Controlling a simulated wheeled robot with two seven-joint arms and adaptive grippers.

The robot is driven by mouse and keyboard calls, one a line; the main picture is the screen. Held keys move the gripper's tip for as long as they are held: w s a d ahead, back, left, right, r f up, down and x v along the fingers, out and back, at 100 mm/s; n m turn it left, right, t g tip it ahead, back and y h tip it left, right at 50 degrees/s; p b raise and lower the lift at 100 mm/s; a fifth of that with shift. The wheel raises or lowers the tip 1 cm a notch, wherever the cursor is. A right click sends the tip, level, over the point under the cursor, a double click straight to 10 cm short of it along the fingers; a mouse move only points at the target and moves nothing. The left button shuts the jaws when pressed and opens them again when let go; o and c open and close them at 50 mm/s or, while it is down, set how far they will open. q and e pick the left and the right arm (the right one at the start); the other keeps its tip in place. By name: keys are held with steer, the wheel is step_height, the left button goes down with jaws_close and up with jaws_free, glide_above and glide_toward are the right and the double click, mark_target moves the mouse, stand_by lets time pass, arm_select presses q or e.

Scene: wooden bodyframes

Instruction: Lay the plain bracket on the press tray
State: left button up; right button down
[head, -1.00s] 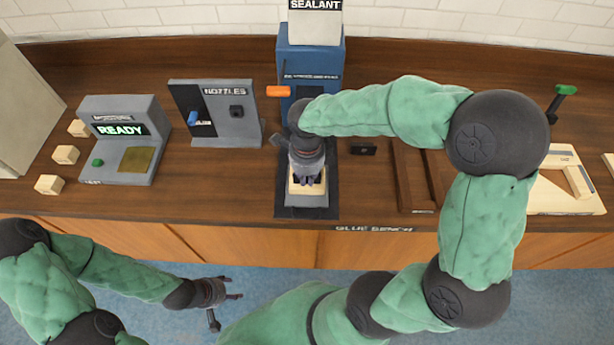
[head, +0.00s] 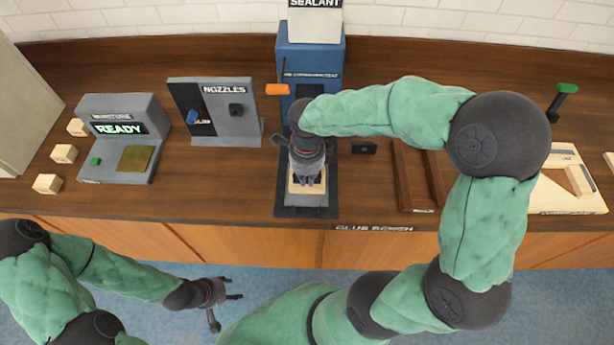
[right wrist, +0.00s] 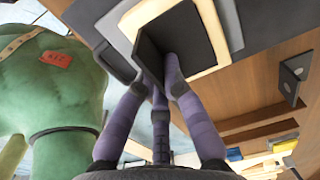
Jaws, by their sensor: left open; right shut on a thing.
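My right gripper (head: 306,180) is at the front of the blue press, over the press tray (head: 307,199), a cream piece on a grey base. In the right wrist view its purple fingers (right wrist: 158,84) are shut on a dark L-shaped plain bracket (right wrist: 183,38). The cream tray piece (right wrist: 219,58) shows right around and behind the bracket. I cannot tell whether the bracket touches the tray. The bracket is mostly hidden by the gripper in the head view. My left gripper (head: 232,297) is open and empty, out over the blue floor in front of the bench.
Another dark bracket with a hole (head: 364,148) lies right of the press; it also shows in the right wrist view (right wrist: 294,78). The blue sealant press (head: 311,65) stands behind. A nozzle stand (head: 238,125) and a READY unit (head: 125,150) are left; wooden frames (head: 570,195) are right.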

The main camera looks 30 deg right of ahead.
stand_by(0.3)
steer(key=c, duration=1.3)
jaws_free()
step_height(320, 180, up, 12)
